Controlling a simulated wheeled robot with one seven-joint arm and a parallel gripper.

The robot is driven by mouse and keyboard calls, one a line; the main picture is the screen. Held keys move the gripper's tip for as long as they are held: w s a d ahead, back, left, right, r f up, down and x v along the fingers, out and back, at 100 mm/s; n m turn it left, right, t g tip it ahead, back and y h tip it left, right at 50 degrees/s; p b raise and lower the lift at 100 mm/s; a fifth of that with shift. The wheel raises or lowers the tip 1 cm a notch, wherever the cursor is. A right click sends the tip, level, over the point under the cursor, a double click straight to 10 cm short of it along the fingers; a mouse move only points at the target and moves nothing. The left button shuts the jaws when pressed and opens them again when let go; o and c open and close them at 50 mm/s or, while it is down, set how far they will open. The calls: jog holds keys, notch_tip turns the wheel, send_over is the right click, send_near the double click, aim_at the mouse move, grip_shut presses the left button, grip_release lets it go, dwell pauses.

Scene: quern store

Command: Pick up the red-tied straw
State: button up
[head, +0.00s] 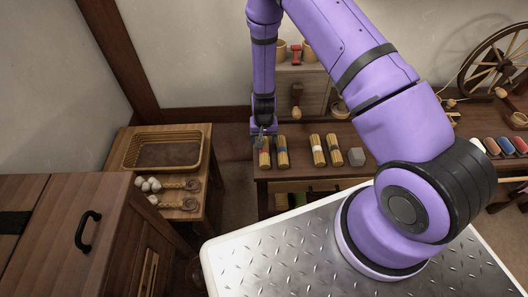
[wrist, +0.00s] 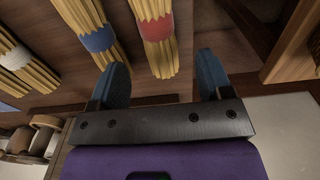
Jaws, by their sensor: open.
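The red-tied straw (wrist: 157,30) is a yellow bundle with a red band. In the wrist view its near end shows between the fingertips of my gripper (wrist: 162,72), and its band lies further up the picture. My gripper is open and empty, its dark blue fingers apart on either side. In the head view my gripper (head: 262,138) hangs over the left end of the bench, and the leftmost bundle (head: 265,157) is partly hidden beneath it. How far the fingers are above the straw is hard to tell.
A blue-tied bundle (wrist: 98,40) lies close to the left of the red-tied one. White-tied bundles (head: 318,150) and a grey block (head: 356,157) are further right on the bench (head: 300,173). A basket tray (head: 130,152) stands on a side table at left.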

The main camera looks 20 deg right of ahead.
aim_at(264, 147)
jog(key=shift+f, duration=2.75)
jog(key=shift+c, duration=0.2)
jog(key=c, duration=1)
